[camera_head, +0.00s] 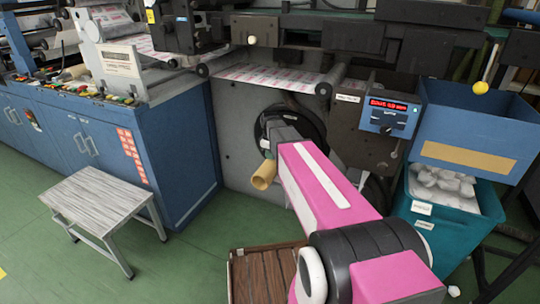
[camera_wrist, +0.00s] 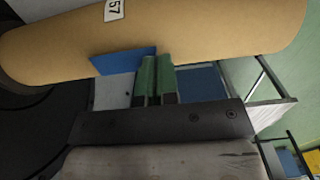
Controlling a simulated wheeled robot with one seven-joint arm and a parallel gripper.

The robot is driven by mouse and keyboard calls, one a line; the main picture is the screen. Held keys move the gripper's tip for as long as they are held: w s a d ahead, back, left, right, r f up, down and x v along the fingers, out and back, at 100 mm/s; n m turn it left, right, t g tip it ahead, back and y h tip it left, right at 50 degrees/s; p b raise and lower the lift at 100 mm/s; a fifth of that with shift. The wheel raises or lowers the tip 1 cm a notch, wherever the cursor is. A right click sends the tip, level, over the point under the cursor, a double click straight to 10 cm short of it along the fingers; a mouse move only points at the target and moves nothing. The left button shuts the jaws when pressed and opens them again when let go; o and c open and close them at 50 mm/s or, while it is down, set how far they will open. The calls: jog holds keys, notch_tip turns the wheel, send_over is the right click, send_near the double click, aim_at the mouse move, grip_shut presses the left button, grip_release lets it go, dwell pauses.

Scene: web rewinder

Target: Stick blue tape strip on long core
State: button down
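The long core (camera_head: 263,175) is a tan cardboard tube on the dark round hub of the machine in the head view, partly behind my pink arm. In the wrist view the core (camera_wrist: 200,38) spans the top and carries a white label reading 57. The blue tape strip (camera_wrist: 122,61) lies against the core's lower edge; I cannot tell whether it is stuck. My gripper (camera_wrist: 157,72) has its green-padded fingers close together, shut on the strip's right end, right by the core.
A grey stool (camera_head: 95,200) stands front left, with blue cabinets (camera_head: 110,145) behind it. A teal bin (camera_head: 440,225) with white waste stands at right under a blue box (camera_head: 475,125). A slatted wooden platform (camera_head: 262,275) is at the front. Green floor is open between stool and platform.

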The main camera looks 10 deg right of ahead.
jog(key=shift+f, duration=0.2)
dwell(0.3)
jog(key=c, duration=1.3)
grip_release()
notch_tip(320, 180, up, 11)
